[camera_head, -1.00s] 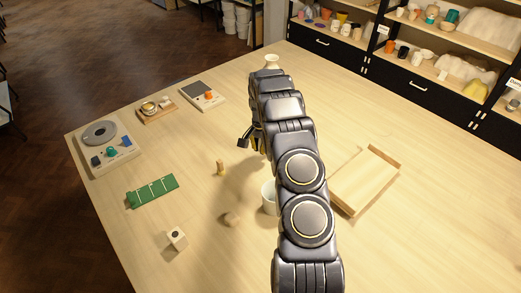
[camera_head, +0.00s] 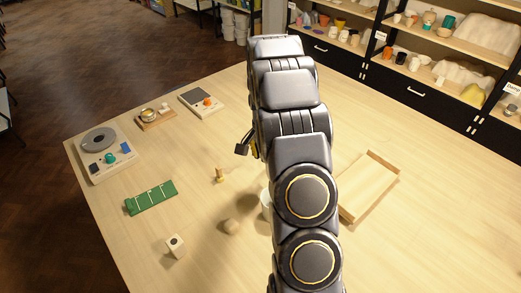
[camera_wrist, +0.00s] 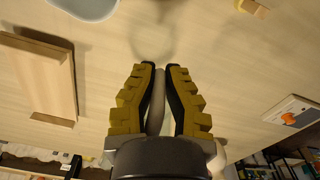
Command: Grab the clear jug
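My gripper (camera_wrist: 161,66) shows in the wrist view with its two yellow-and-black fingers close together at the tips. A narrow pale grey strip lies between them; I cannot tell whether it is part of the clear jug or something behind. A faint, see-through curved outline just beyond the fingertips may be the clear jug, but it is too faint to be sure. In the head view my arm hides the area around the fingertips, and no clear jug shows there.
A wooden tray (camera_head: 369,188) lies right of my arm. A white cup (camera_head: 266,204) is partly hidden by it.

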